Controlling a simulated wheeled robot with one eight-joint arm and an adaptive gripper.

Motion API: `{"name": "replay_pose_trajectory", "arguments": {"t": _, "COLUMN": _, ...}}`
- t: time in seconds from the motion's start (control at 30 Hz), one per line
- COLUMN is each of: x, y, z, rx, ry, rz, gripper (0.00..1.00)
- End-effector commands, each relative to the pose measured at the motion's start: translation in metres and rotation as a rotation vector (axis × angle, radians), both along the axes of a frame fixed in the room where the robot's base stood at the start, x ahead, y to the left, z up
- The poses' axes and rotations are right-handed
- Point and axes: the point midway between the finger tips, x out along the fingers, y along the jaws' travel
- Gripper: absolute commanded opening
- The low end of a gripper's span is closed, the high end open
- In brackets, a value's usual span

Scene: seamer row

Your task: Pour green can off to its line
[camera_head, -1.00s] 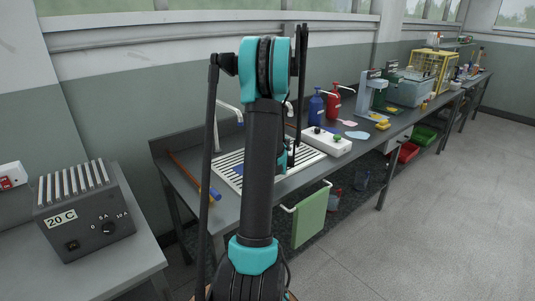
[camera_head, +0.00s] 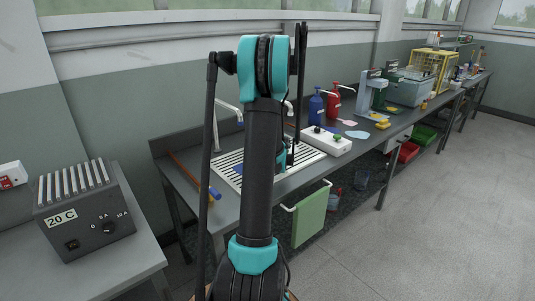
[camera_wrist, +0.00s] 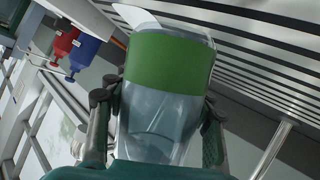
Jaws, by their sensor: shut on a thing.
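The green can (camera_wrist: 165,65) is a clear grey vessel with a broad green band, seen close up in the wrist view. My gripper (camera_wrist: 157,108) is shut on it, with one dark finger on each side. The can looks tilted against the room, but the wrist view is itself rolled. A pale shape (camera_wrist: 136,17) shows at its far end; I cannot tell whether it is part of the can. I cannot make out a line or a liquid level. In the head view my arm hides the can and most of the gripper.
The slatted sink drainer (camera_head: 229,167) lies behind my arm and fills the wrist view's upper right. A white box with knobs (camera_head: 327,142), a blue pump bottle (camera_head: 316,109) and a red one (camera_head: 334,103) stand to its right. A green towel (camera_head: 310,216) hangs at the bench front.

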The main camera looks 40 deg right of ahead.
Motion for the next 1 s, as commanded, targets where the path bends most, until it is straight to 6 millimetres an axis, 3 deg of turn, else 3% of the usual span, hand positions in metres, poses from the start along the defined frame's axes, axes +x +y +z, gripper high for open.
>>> {"name": "replay_pose_trajectory", "arguments": {"t": 1.0, "x": -0.0019, "y": -0.0016, "z": 0.0028, "rx": -0.04, "ry": 0.045, "rz": 0.0, "gripper": 0.02}}
